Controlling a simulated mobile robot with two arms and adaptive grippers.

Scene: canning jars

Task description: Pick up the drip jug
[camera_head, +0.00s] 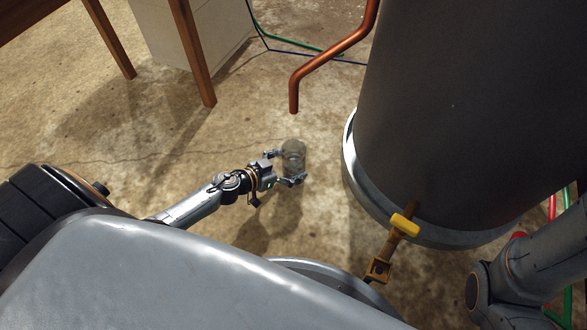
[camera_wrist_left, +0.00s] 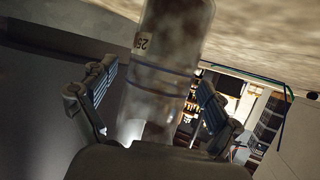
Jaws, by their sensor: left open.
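The drip jug (camera_head: 293,156) is a clear, greyish glass jar standing on the concrete floor below the end of a copper pipe. My left gripper (camera_head: 288,167) is open, with its fingers on either side of the jug. In the left wrist view the jug (camera_wrist_left: 168,70) fills the middle, with a pale label marked "25" on its side. The two ribbed fingers of my left gripper (camera_wrist_left: 152,100) stand apart to its left and right. I cannot tell whether either finger touches the glass. My right gripper is out of view; only part of my right arm shows at the lower right.
A large grey tank (camera_head: 455,110) with a shiny base ring stands right of the jug. A copper pipe (camera_head: 295,90) hangs just above and behind it. Wooden table legs (camera_head: 192,50) stand at upper left. Floor left of the jug is clear.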

